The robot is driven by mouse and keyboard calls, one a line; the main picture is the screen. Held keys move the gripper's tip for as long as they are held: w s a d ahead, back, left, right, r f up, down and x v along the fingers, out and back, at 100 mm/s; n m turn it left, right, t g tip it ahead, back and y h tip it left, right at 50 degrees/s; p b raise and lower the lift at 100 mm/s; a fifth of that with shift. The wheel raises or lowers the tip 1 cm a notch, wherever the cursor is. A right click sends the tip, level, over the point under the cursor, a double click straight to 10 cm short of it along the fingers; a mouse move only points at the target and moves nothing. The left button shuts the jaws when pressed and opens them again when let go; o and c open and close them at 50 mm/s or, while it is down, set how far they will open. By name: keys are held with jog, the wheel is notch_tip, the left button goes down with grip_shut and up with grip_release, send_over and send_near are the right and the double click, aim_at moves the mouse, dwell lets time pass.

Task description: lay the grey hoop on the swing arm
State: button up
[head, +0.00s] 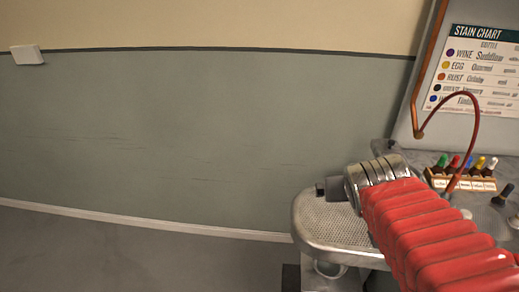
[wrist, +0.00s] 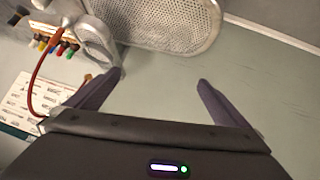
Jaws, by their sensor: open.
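My gripper (wrist: 159,79) is open in the wrist view, with nothing between its two dark fingers. In the head view my gripper (head: 322,188) shows as a dark end above a rounded, perforated metal plate (head: 325,232), which may be the swing arm. The plate also shows in the wrist view (wrist: 180,28), beyond the fingers. A light grey curved band (wrist: 97,42) lies beside the plate in the wrist view; I cannot tell if it is the grey hoop. A pale ring-like part (head: 330,268) shows under the plate in the head view.
Coloured bottles (head: 468,165) stand in a rack at right, below a stain chart (head: 475,72). A thin red hose (head: 474,115) arches over the rack. A wall (head: 150,130) stands behind; the floor (head: 120,255) at left is clear.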

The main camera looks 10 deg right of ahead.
jog(key=s+a+f+n+g+y, duration=0.1)
jog(key=s+a+y, duration=0.1)
jog(key=s+a, duration=0.2)
jog(key=s+a+f+n+g+y, duration=0.1)
jog(key=s+a, duration=0.4)
jog(key=a, duration=0.6)
jog(key=shift+n+y, duration=0.4)
jog(key=shift+y, duration=0.2)
jog(key=shift+d, duration=0.1)
